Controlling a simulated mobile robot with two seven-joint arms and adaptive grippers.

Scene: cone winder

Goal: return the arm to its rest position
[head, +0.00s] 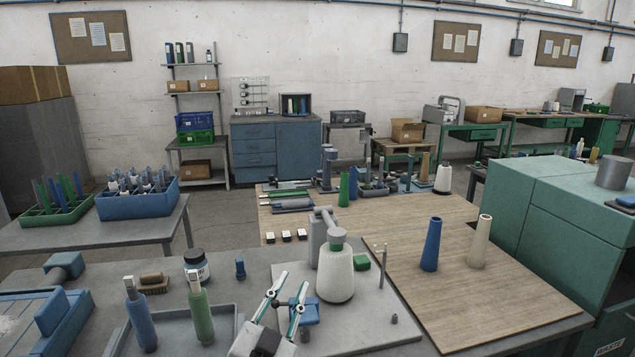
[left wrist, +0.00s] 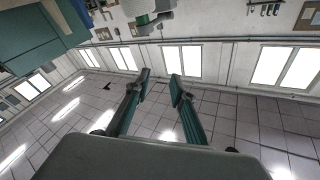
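My left gripper (head: 293,281) comes in at the bottom middle of the head view, with its two fingers pointing up and apart. It appears to be in front of the winder's grey plate (head: 375,318) and left of the white yarn cone (head: 335,277). In the left wrist view, the same gripper (left wrist: 160,86) has a clear gap between its fingertips and nothing in it. Behind the fingers are a tiled surface and bright windows. My right gripper is in neither view.
A blue cone (head: 431,245) and a cream cone (head: 480,242) stand on the wooden board (head: 520,300). A grey tray (head: 232,318) with blue and green bobbins is left of my gripper. A dark jar (head: 196,268) stands behind it. A green cabinet (head: 575,215) is at right.

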